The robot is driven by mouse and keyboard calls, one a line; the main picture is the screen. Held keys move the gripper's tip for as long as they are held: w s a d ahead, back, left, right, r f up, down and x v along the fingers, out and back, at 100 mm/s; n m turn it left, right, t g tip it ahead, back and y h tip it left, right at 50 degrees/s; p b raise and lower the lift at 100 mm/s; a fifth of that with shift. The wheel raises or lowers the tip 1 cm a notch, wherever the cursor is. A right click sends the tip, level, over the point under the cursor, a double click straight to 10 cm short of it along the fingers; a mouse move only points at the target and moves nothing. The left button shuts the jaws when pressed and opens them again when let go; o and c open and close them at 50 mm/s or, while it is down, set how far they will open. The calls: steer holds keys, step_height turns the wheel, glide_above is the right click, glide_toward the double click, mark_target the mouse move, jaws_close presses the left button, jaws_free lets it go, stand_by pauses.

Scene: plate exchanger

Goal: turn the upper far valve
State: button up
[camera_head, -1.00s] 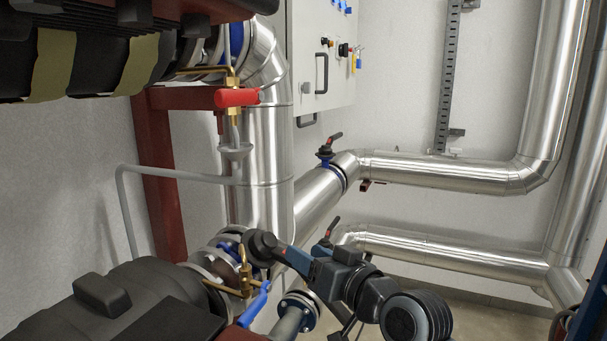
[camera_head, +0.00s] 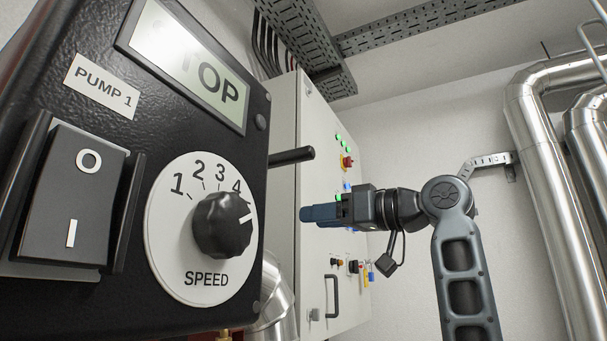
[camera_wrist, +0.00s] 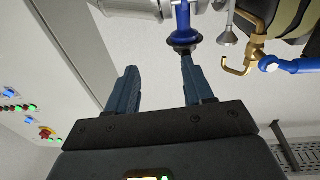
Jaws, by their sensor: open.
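In the wrist view, a valve with a blue neck and a dark round top (camera_wrist: 184,40) sits on a metallic pipe at the upper middle. I cannot tell for sure that it is the upper far valve. Its handle does not show clearly. My gripper (camera_wrist: 160,70) is open, with its two blue-grey fingers apart and nothing seen between them. The right fingertip overlaps the valve's dark top in the picture; contact cannot be told. In the head view my gripper (camera_head: 304,214) points left in front of the grey cabinet, and no such valve shows there.
The black pump control box (camera_head: 130,290) with a speed knob (camera_head: 222,225) fills the left foreground. The grey cabinet (camera_head: 312,130) stands behind my gripper. Silvery pipes (camera_head: 535,160) run at right. The wrist view shows a brass fitting (camera_wrist: 257,45) with a blue handle (camera_wrist: 285,65).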

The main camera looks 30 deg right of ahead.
mark_target(298, 156)
steer(key=s+r+n+g, duration=0.1)
steer(key=s+r, duration=0.2)
steer(key=r, duration=0.3)
steer(key=s+r+n, duration=0.2)
steer(key=s+r, duration=0.1)
steer(key=r, duration=0.2)
steer(key=shift+y, duration=0.4)
steer(key=shift+p+x, duration=1.45)
steer(key=shift+x, duration=2.5)
steer(key=shift+s+a, duration=0.1)
steer(key=shift+a, duration=0.05)
steer(key=shift+c, duration=0.4)
jaws_close()
